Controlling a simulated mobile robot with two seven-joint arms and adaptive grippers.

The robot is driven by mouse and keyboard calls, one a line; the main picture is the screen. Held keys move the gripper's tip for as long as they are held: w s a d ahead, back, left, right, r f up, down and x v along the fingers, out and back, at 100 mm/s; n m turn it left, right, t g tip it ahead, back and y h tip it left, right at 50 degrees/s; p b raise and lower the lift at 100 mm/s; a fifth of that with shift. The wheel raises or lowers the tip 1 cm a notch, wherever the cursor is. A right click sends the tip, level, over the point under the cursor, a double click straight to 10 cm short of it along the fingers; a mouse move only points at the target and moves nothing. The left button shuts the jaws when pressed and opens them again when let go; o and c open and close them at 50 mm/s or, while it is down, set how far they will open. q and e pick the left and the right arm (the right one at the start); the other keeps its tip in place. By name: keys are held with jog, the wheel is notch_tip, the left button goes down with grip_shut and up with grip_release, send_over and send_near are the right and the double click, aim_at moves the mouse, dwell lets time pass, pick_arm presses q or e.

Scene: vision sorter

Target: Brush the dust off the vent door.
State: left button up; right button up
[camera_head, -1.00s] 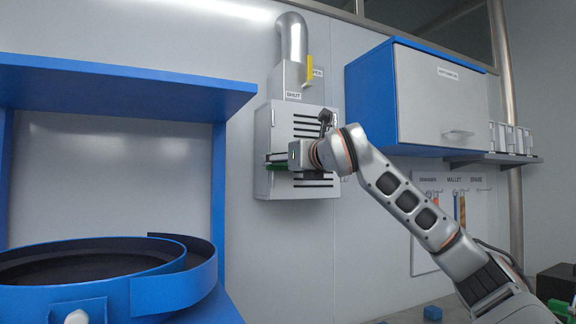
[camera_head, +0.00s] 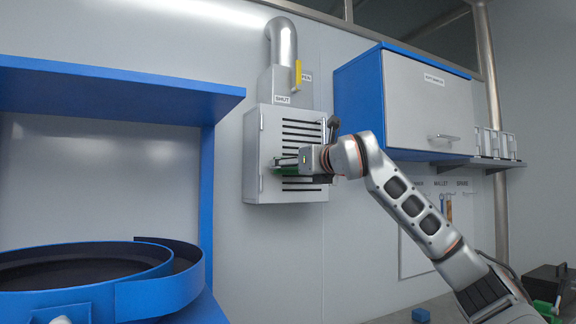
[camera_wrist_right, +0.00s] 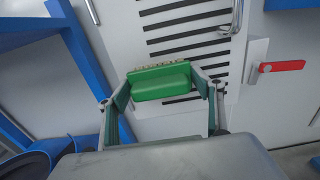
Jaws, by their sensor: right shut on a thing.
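The vent door (camera_head: 262,131) is a pale panel with dark horizontal slots on the wall box below the bent duct. It also shows behind the brush in the right wrist view (camera_wrist_right: 205,29). My right gripper (camera_head: 287,161) is in front of the slots, its arm coming in from the right. In the right wrist view my right gripper (camera_wrist_right: 165,97) is shut on a green brush (camera_wrist_right: 162,82), whose pale bristles point toward the slotted panel. I cannot tell whether the bristles touch it. Dust is too small to make out. My left gripper is not in view.
A blue and white wall cabinet (camera_head: 427,105) is to the right, close above my arm. A blue-framed bench with a round blue bowl (camera_head: 146,294) is at left. A red handle (camera_wrist_right: 281,66) shows at right in the wrist view.

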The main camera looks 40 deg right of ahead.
jog(key=s+d, duration=0.2)
jog(key=d, duration=0.3)
jog(key=shift+d, duration=0.4)
jog(key=shift+f, duration=0.1)
jog(key=shift+v, duration=2.95)
jog(key=shift+a, duration=0.1)
jog(key=v, duration=0.3)
jog(key=shift+p, duration=0.3)
